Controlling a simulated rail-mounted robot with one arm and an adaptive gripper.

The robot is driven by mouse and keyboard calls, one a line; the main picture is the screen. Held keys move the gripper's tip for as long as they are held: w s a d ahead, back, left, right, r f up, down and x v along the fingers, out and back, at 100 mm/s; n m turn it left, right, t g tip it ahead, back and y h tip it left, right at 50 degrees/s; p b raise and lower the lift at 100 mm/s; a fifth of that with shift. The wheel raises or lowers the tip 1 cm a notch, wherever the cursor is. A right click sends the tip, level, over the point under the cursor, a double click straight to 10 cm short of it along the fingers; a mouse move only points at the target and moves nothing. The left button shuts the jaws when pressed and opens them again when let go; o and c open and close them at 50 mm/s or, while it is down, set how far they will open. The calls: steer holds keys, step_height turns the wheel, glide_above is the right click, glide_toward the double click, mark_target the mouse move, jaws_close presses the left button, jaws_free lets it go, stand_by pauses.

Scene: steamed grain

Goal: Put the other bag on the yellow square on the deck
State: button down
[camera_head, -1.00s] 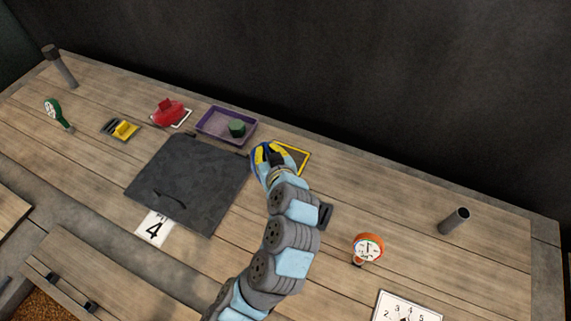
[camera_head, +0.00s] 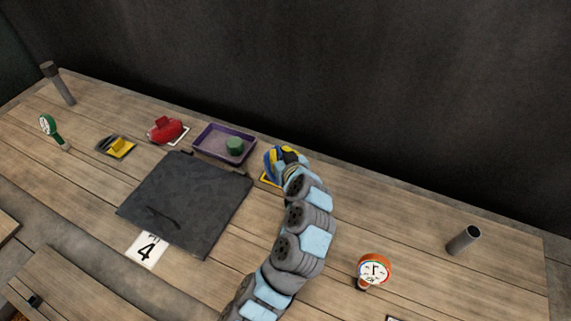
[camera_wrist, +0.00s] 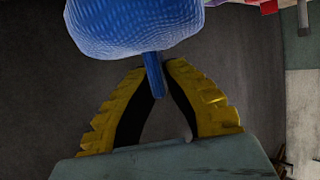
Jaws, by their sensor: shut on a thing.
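My gripper (camera_head: 285,160) has yellow fingers and is at the back of the deck, right of the purple tray. In the wrist view its fingers (camera_wrist: 154,72) are shut on the narrow tab of a blue bag (camera_wrist: 130,25). In the head view only a bit of the blue bag (camera_head: 269,165) shows beside the fingers. The yellow square (camera_head: 267,179) is mostly hidden behind my gripper and arm; a front left corner shows. The gap between bag and deck cannot be judged. A red bag (camera_head: 168,132) sits on a white-edged square at the left.
The purple tray (camera_head: 205,152) holds a green piece (camera_head: 235,146). A dark slab (camera_head: 185,205) lies in front, with a number 4 card (camera_head: 146,250). An orange dial (camera_head: 374,270) and a grey tube (camera_head: 464,240) stand at right. A dark wall rises behind.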

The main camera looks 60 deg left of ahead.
steer(key=shift+w+a+f+b, duration=0.3)
steer(key=shift+w+a+f, duration=0.15)
steer(key=shift+f, duration=0.35)
steer(key=shift+w+a+f+b, duration=0.35)
steer(key=shift+w+f, duration=0.15)
steer(key=shift+f, duration=0.3)
steer(key=shift+w+a+f+b, duration=0.3)
steer(key=shift+w+a+f, duration=0.15)
steer(key=shift+f, duration=0.35)
steer(key=shift+w+f+b, duration=0.1)
steer(key=shift+f+b, duration=0.4)
steer(key=shift+f, duration=1.05)
steer(key=shift+f, duration=0.1)
steer(key=c, duration=1.2)
jaws_free()
steer(key=shift+c, duration=0.2)
steer(key=shift+d+r, duration=0.2)
steer(key=p+v, duration=0.3)
steer(key=v, duration=0.8)
steer(key=shift+d, duration=0.2)
steer(key=shift+r, duration=0.1)
